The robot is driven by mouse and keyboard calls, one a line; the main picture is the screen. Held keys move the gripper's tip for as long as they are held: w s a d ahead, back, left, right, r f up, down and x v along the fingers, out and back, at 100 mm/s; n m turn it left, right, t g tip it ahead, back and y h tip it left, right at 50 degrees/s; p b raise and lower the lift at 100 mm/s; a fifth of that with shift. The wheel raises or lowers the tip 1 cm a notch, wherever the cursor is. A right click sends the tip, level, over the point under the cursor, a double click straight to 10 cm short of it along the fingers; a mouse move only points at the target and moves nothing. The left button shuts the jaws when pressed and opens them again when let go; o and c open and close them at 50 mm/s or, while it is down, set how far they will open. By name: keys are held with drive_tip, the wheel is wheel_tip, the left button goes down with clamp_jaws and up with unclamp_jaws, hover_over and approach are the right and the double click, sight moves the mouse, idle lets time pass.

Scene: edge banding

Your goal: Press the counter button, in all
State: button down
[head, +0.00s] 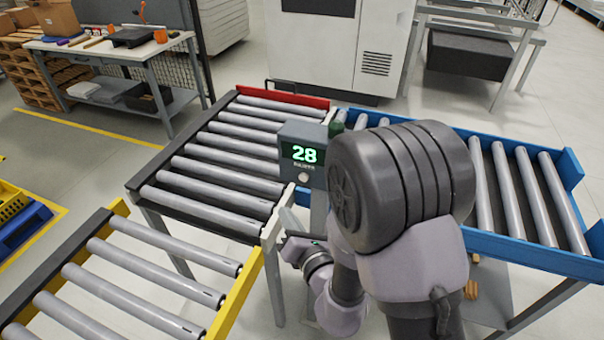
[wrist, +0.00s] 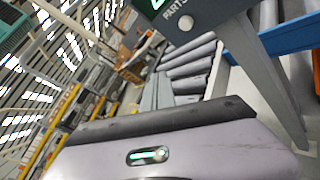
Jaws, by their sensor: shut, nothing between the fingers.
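The counter (head: 290,146) is a grey box on a post, with a green lit "28" on its dark screen. Its round white button (head: 303,178) sits low on the front face, below the digits. The counter also shows tilted at the top of the wrist view (wrist: 205,10), with the button (wrist: 186,23) near its lower edge. My gripper (head: 293,248) is shut and empty, below the counter and apart from the button. Its fingertips are small and hard to make out in the head view; my arm hides part of the area.
Roller conveyors with dark (head: 133,183), yellow (head: 250,268) and blue (head: 570,170) frames surround the counter. A white machine cabinet (head: 330,50) stands behind. A workbench (head: 100,50) is at the back left. Open floor lies between the conveyors and the bench.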

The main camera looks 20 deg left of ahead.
sight(304, 177)
drive_tip(key=w+p, duration=0.2)
drive_tip(key=w, duration=0.6)
drive_tip(key=shift+w+d, duration=0.35)
drive_tip(key=shift+w, duration=0.05)
drive_tip(key=shift+w, duration=0.1)
idle(1.7)
drive_tip(key=shift+w, duration=0.3)
drive_tip(key=shift+w+p, duration=0.35)
drive_tip(key=shift+w, duration=0.15)
idle(0.6)
drive_tip(key=shift+s, duration=0.9)
